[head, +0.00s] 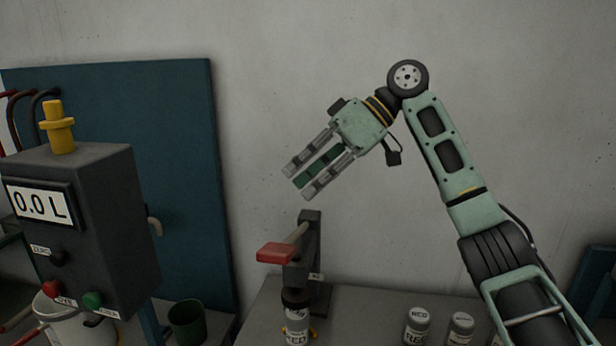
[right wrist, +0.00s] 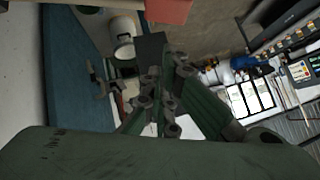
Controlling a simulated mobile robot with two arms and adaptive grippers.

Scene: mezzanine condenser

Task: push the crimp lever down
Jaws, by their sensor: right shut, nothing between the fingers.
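The crimp lever (head: 275,252) has a red grip on a pale rod. It sticks out to the left and slightly down from the dark upright crimper (head: 312,248) on the bench. My right gripper (head: 298,182) is shut and empty, above the lever and apart from it, with its fingers pointing down and left. A labelled vial (head: 297,328) stands under the crimper head. In the right wrist view a red block, likely the lever grip (right wrist: 168,9), shows at the top edge, beyond my right fingers (right wrist: 160,108). My left gripper is out of view.
A dark meter box (head: 85,220) reading 0.0 L stands at the left before a blue panel (head: 180,180). Capped jars (head: 417,327) stand on the grey bench (head: 365,310) to the right of the crimper. A green cup (head: 187,322) is to its left.

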